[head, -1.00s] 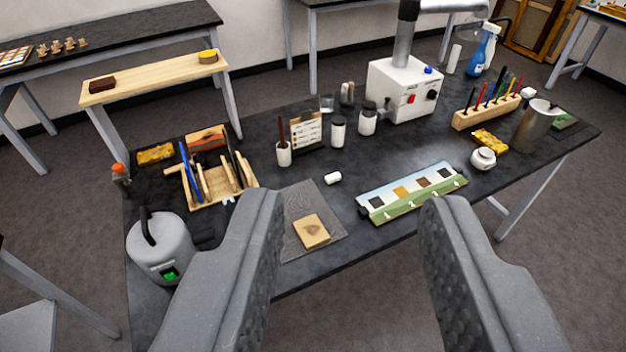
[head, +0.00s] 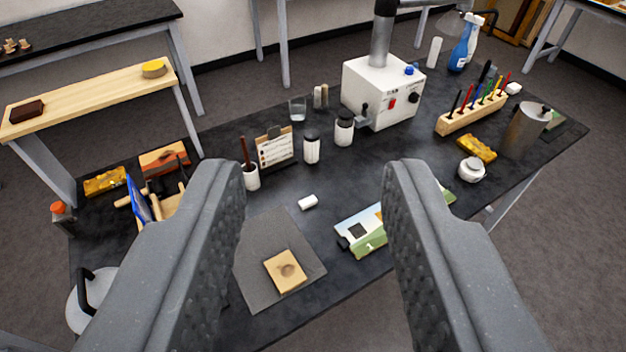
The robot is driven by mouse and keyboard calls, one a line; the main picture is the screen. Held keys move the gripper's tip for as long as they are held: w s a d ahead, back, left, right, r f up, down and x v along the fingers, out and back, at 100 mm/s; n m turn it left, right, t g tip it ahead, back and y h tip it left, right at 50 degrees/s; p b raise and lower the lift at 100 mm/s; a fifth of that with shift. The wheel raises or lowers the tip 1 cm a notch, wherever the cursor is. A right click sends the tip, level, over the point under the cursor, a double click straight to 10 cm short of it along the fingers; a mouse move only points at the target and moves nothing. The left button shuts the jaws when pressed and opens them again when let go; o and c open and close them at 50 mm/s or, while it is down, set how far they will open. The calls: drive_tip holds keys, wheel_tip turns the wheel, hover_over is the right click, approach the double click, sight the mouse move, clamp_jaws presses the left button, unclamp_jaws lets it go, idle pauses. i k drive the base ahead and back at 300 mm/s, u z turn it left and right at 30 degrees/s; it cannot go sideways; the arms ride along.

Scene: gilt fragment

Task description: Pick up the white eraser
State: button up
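The white eraser (head: 308,202) is a small white block lying on the dark table top, just beyond the grey mat and near the middle of the head view. My gripper (head: 314,175) is open and empty, its two grey fingers wide apart. In the picture the eraser shows between the two fingers, but the gripper is not touching it and appears to be above and short of it.
A grey mat (head: 249,284) bears a tan block (head: 285,271). A colour strip board (head: 358,228) lies right of the eraser, partly behind my right finger. A cup with a brush (head: 251,178), a small card stand (head: 277,150) and a jar (head: 312,149) stand behind it.

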sight(304, 205)
drive_tip(key=i, duration=0.45)
drive_tip(key=k, duration=1.3)
drive_tip(key=z, duration=0.4)
drive_tip(key=i, duration=2.05)
drive_tip(key=u, duration=0.3)
